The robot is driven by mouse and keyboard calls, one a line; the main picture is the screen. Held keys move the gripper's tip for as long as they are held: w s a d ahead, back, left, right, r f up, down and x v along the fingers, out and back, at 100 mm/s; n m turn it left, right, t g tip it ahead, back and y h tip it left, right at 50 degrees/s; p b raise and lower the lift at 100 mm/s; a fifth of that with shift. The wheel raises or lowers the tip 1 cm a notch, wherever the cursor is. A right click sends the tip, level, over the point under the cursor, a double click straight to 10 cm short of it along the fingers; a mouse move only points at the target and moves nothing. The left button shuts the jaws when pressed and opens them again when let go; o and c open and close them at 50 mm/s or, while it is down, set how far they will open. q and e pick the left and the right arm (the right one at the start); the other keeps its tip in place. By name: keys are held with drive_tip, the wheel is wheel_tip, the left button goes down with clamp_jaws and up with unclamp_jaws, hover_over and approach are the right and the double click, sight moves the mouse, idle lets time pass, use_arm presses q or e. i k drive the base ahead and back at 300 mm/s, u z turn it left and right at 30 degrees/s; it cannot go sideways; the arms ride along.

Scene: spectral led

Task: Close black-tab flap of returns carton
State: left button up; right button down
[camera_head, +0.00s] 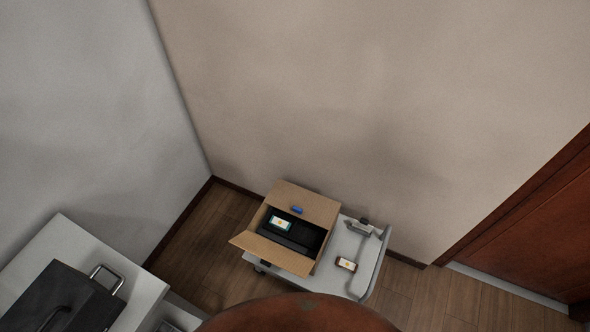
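The cardboard carton (317,248) stands open on a light grey cart, towards the bottom middle of the head view. Its back flap (308,200) is folded outward and has a small blue tab at its inner edge. Its front flap (272,253) also stands outward, at the lower left. Inside lies a black item (300,235) with a white and teal label. Neither of my grippers is in view.
The cart (340,278) also carries a small phone-like item (346,264) and a grey device (361,228). A white table (55,240) with a black case (60,297) is at left. A rounded reddish-brown surface (300,314) fills the bottom middle. Walls stand close behind.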

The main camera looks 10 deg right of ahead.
sight(270, 253)
drive_tip(key=z, duration=0.15)
drive_tip(key=k, duration=1)
drive_tip(key=z, duration=0.25)
